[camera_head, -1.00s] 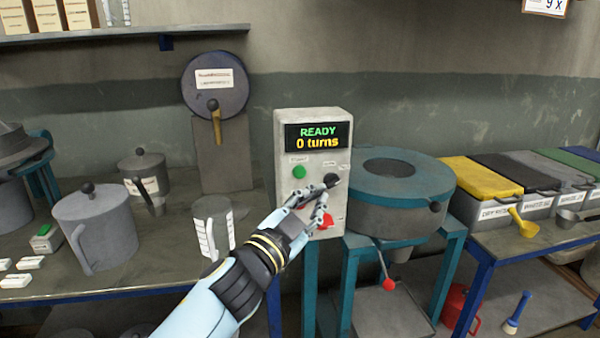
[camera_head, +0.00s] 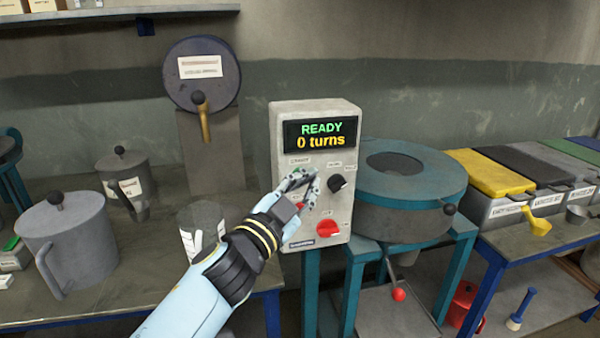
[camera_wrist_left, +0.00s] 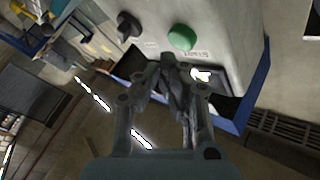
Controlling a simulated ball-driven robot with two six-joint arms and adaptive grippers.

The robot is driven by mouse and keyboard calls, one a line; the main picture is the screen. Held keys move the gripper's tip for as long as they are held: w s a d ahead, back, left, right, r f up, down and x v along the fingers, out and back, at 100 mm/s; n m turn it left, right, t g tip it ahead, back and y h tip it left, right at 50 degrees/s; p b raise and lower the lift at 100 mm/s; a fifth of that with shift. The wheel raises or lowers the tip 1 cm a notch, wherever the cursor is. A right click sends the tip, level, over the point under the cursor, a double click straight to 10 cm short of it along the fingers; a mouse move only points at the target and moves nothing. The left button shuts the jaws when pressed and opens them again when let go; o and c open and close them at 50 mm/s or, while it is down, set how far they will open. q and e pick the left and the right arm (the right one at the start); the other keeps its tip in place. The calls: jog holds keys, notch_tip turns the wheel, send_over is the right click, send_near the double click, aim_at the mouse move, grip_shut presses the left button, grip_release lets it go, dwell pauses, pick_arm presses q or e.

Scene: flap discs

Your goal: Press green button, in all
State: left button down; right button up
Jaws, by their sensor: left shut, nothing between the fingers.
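The grey control box (camera_head: 312,112) has a screen (camera_head: 320,134) that reads READY and 0 turns. In the wrist view the round green button (camera_wrist_left: 183,37) is in plain sight, just beyond my left fingertips. In the head view my left gripper (camera_head: 302,182) covers most or all of it. My left gripper (camera_wrist_left: 170,66) is shut and empty, with its fingertips in front of the box face. I cannot tell whether they touch the button. My right gripper is not in view.
The box also carries a black knob (camera_head: 337,183) and a red control (camera_head: 329,229). A round teal machine (camera_head: 425,180) stands close on the right. Lidded bins (camera_head: 490,172) are farther right. A grey lidded jug (camera_head: 70,250) stands on the left bench.

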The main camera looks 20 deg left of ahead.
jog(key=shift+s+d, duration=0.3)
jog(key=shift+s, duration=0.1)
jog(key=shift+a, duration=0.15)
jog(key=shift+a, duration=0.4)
pick_arm(q)
jog(key=shift+a, duration=0.1)
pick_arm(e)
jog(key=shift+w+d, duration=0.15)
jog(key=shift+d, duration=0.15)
pick_arm(q)
jog(key=shift+w, duration=0.1)
jog(key=shift+w+a, duration=0.2)
jog(key=shift+w, duration=0.05)
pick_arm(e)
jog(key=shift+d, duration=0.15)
